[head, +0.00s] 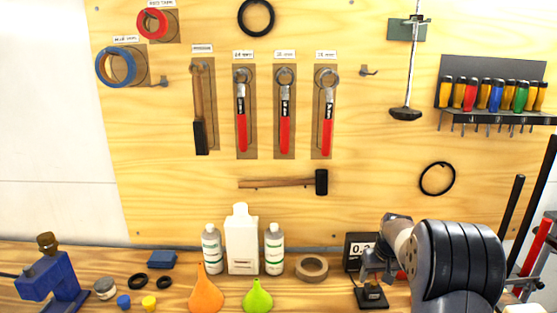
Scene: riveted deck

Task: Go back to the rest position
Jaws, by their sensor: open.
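My arm shows at the lower right, in front of the bench and board. My gripper (376,272) is at its left end, small and partly lost against the dark things behind it. It is open, and I see nothing held in it. It appears just in front of a black box with a digital display (359,247) and above a small black block (371,296). I cannot tell whether it touches either.
The wooden bench (120,262) holds a blue vise-like tool (54,279), white bottles (242,245), an orange funnel (206,294), a green funnel (257,297) and a tape roll (311,267). Hammers, wrenches and screwdrivers (490,95) hang on the board (380,205).

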